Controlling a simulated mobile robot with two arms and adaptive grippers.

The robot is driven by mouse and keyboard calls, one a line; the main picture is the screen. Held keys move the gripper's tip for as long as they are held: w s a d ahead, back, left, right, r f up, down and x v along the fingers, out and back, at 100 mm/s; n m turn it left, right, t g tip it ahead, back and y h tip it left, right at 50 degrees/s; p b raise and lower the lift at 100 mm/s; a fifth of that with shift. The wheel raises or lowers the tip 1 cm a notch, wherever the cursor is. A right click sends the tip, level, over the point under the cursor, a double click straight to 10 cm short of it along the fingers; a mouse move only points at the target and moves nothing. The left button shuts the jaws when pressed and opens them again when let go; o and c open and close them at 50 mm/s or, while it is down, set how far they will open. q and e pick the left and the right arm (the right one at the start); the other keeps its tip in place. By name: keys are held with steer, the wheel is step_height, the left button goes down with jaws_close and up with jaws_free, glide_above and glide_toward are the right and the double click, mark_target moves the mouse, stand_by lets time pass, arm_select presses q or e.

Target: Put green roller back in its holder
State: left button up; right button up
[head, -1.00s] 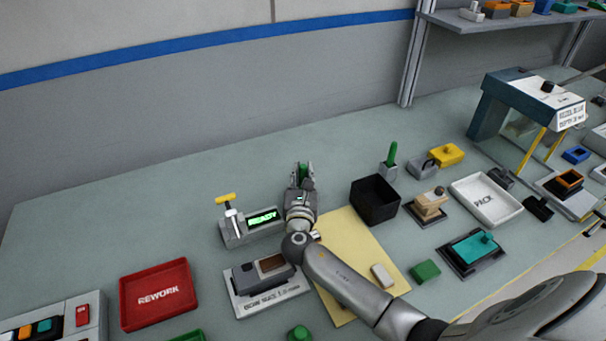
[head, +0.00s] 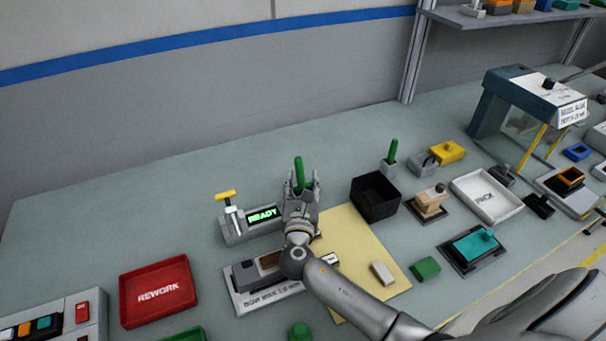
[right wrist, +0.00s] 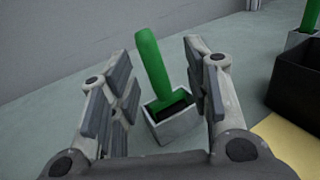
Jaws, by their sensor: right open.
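A green roller handle (head: 298,169) stands up out of a small grey block-shaped holder (right wrist: 172,123), leaning a little in the right wrist view (right wrist: 153,66). My right gripper (head: 302,184) is open. Its fingers are on either side of the handle with gaps, not touching it in the right wrist view (right wrist: 160,88). The holder's base is hidden behind my gripper in the head view. A second green handle (head: 392,150) stands in a similar grey holder (head: 388,169) to the right. My left gripper is not in view.
A black bin (head: 375,207) stands right of my gripper, beyond a yellow mat (head: 352,240). A station with a READY display (head: 262,213) is close on the left. A red REWORK tray (head: 158,316) lies further left. Bench behind the gripper is clear.

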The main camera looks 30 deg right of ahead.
steer(key=v, duration=0.8)
steer(key=shift+s, duration=0.1)
